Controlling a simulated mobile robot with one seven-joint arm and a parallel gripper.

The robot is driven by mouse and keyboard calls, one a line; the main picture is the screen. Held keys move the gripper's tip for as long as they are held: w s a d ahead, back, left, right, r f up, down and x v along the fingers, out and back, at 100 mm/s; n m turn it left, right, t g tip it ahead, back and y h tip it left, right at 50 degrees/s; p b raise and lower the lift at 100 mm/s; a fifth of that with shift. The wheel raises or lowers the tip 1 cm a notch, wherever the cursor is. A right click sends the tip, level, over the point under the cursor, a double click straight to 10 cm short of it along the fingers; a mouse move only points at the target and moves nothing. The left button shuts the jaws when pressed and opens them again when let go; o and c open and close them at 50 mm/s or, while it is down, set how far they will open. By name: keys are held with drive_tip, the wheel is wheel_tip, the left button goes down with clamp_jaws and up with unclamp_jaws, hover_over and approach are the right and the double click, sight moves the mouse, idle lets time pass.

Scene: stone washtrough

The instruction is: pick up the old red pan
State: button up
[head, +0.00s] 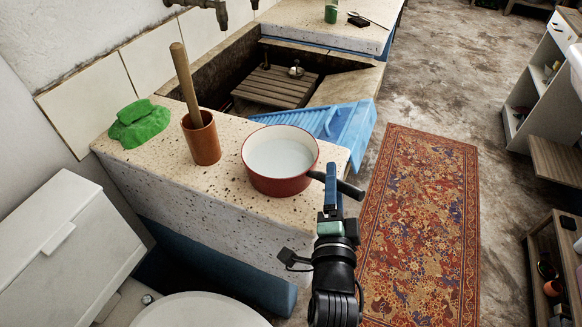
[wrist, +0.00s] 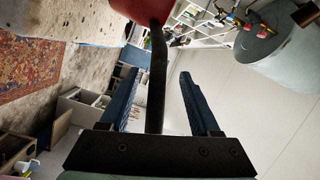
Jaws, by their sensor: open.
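The old red pan (head: 272,180) has a pale inside and a dark handle (head: 350,188). It stands on the speckled stone ledge, its handle reaching out to the right past the ledge's edge. My gripper (head: 331,175) is at the handle, with its blue fingers upright in the head view. In the wrist view my gripper (wrist: 158,80) is open, and the handle (wrist: 155,75) runs between its two fingers with a gap visible on either side. The pan's red underside (wrist: 140,10) shows at the top of that view.
A brown cup (head: 201,145) with a wooden stick and a green cloth (head: 139,127) are left of the pan on the stone ledge (head: 225,190). A blue washboard (head: 345,125) lies behind the pan. A patterned rug (head: 420,220) covers the floor at right.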

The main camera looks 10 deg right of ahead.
drive_tip(key=shift+x, duration=1.95)
drive_tip(key=shift+f, duration=0.15)
clamp_jaws()
drive_tip(key=shift+r, duration=0.35)
